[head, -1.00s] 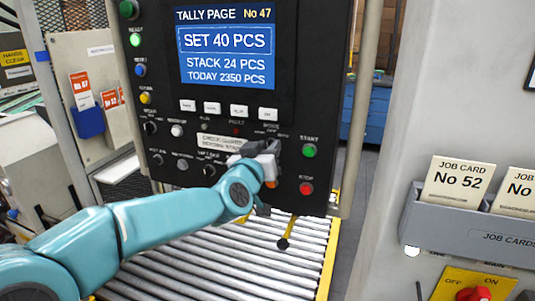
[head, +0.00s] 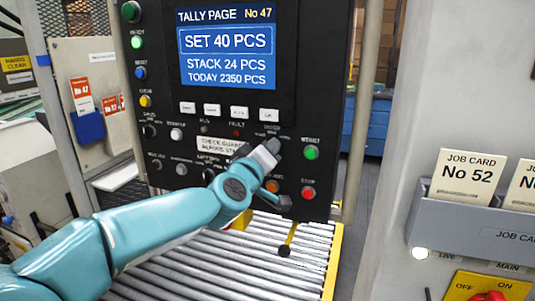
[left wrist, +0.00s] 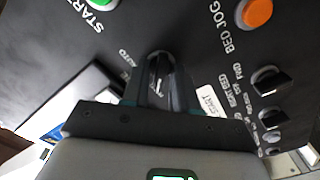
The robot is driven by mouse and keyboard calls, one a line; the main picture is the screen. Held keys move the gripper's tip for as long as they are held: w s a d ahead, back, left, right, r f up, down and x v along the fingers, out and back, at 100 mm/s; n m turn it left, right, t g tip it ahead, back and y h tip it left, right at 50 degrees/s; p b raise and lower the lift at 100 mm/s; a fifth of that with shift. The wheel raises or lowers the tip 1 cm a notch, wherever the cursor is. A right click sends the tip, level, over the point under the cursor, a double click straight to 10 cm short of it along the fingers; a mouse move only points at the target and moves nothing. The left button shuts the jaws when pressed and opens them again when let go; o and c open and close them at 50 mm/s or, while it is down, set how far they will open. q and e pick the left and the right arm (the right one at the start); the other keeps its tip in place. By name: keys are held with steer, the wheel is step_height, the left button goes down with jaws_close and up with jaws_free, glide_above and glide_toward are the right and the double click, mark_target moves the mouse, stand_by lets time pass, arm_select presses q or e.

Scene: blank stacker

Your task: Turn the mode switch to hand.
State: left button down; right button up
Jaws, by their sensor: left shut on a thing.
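The mode switch is a dark knob on the black control panel (head: 290,30). In the left wrist view the mode switch (left wrist: 158,72) shows between the fingers, with a light pointer line and the word AUTO beside it. My left gripper (head: 270,148) is shut on the knob, below the word MODE. Its fingers (left wrist: 160,88) stand on both sides of the knob in the left wrist view. In the head view the gripper hides the knob and part of its lettering, so its exact setting is unclear. My right gripper is not in view.
The green start button (head: 312,153) and red stop button (head: 308,193) are close on the right. The orange bed jog button (left wrist: 258,12) is near the fingers. Other knobs (left wrist: 269,82) line the panel. A roller conveyor (head: 210,270) lies below.

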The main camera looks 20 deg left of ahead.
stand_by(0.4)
arm_select(q)
steer(key=c, duration=1.2)
jaws_free()
steer(key=s, duration=1.6)
steer(key=shift+s+a, duration=0.2)
steer(key=shift+a, duration=0.15)
